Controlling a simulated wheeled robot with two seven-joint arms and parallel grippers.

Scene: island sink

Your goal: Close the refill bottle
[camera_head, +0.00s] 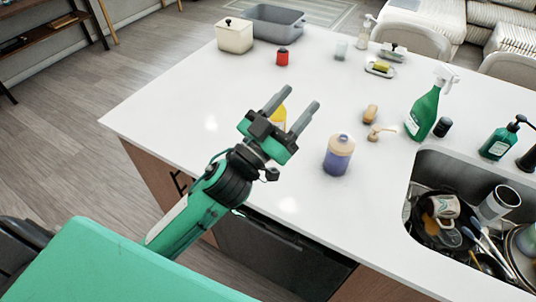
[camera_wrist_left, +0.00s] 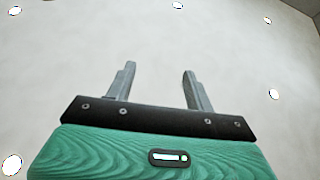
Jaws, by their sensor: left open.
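A squat beige bottle with a purple-blue band (camera_head: 338,158) stands upright on the white island counter, left of the sink. It looks like the refill bottle; a small bluish part shows on its top, and I cannot tell whether this is a closed lid. My left gripper (camera_head: 291,108) is open and empty, left of this bottle and apart from it, with its fingers pointing up and away. A yellow object (camera_head: 279,118) is partly hidden behind it. The left wrist view shows the open fingers (camera_wrist_left: 160,85) against a pale surface with bright spots, with no bottle. My right gripper is out of view.
A green spray bottle (camera_head: 425,111), a small black object (camera_head: 442,127) and a green pump bottle (camera_head: 499,142) stand around the sink (camera_head: 425,165), which holds dishes. A brown brush (camera_head: 376,133) lies behind the bottle. The counter's left part (camera_head: 180,115) is clear.

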